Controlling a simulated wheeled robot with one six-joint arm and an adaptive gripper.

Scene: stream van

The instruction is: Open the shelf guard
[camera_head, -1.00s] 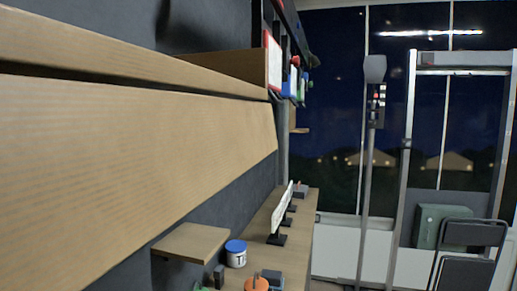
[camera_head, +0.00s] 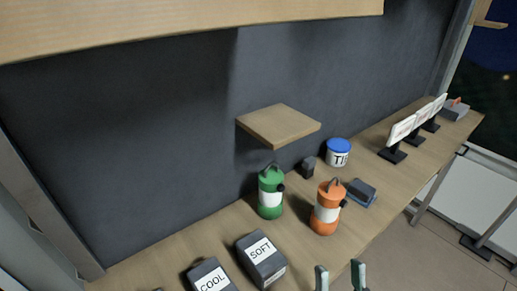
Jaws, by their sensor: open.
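A long pale wooden board (camera_head: 190,22) runs across the top of the head view, cut off by the upper edge. It may be the shelf guard or the front of its shelf; I cannot tell which, nor whether it is open. My gripper (camera_head: 340,278) shows only as two pale fingertips at the bottom edge, apart, with nothing visible between them. It is well below the board and apart from it, in front of the counter.
A small wooden shelf (camera_head: 278,126) juts from the dark wall. The counter (camera_head: 205,241) holds a green lantern (camera_head: 271,192), an orange lantern (camera_head: 327,207), a blue-lidded tub (camera_head: 338,153), boxes labelled SOFT (camera_head: 262,258) and COOL (camera_head: 211,280), and sign stands (camera_head: 401,131).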

